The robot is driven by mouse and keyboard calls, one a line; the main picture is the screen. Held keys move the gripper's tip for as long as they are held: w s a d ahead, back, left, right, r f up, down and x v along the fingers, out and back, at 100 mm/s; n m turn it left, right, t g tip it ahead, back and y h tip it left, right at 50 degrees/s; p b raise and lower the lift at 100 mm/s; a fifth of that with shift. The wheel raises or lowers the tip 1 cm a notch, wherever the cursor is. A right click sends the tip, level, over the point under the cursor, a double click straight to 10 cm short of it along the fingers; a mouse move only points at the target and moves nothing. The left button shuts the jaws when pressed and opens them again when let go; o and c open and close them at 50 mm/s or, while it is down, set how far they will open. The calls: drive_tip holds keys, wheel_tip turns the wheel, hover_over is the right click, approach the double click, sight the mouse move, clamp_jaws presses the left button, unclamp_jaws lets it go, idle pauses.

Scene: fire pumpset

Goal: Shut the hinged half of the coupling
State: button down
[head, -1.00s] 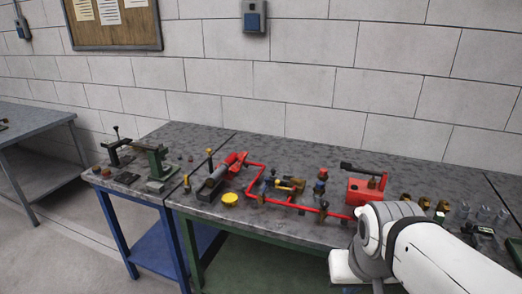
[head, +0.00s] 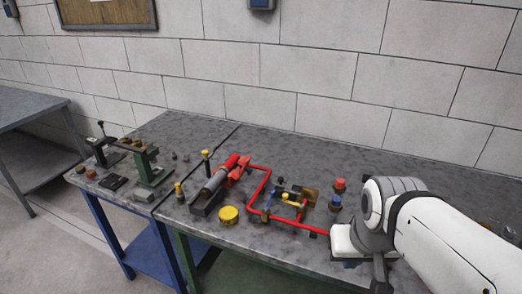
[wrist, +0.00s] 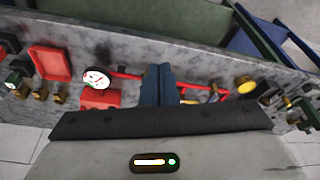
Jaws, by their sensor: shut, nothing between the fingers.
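A grey cylinder (head: 214,185) on a dark base lies on the bench, left of the middle in the head view. Red parts (head: 237,165) at its far end, where the red pipe begins, may be the coupling. I cannot tell which half is hinged or how far it stands open. My gripper shows in the wrist view, its blue-grey fingers (wrist: 158,86) together and empty above the bench. In the head view my arm mostly hides it, right of the red pipe and well apart from the cylinder.
The red pipe (head: 261,188) runs across the bench to small valves and fittings (head: 292,200). A yellow cap (head: 228,215) lies in front of the cylinder. A green stand (head: 147,165) is on the left. In the wrist view a round gauge (wrist: 96,79) is close left of my fingers.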

drive_tip(key=w+a+m+g+y+b, duration=0.1)
drive_tip(key=w+a+m+y, duration=0.15)
drive_tip(key=w, duration=0.25)
drive_tip(key=w+a+m+y+b, duration=0.1)
drive_tip(key=w+a+m, duration=0.1)
drive_tip(key=w+m, duration=0.15)
drive_tip(key=m+t+y+b, duration=0.25)
drive_tip(key=m+y, duration=0.65)
drive_tip(key=m, duration=0.7)
approach(244, 170)
drive_tip(key=f, duration=0.1)
drive_tip(key=a+f, duration=0.1)
drive_tip(key=f, duration=0.1)
drive_tip(key=shift+w+a+f, duration=0.15)
drive_tip(key=shift+w+f, duration=0.1)
drive_tip(key=shift+w+a+r, duration=0.2)
drive_tip(key=shift+a+r, duration=0.05)
drive_tip(key=shift+a, duration=0.35)
drive_tip(key=shift+w+a+r, duration=0.2)
drive_tip(key=shift+a+r, duration=0.05)
drive_tip(key=shift+a, duration=0.3)
drive_tip(key=shift+w+a+r, duration=0.15)
drive_tip(key=shift+a+r, duration=0.15)
drive_tip(key=shift+a, duration=0.3)
drive_tip(key=shift+p, duration=0.4)
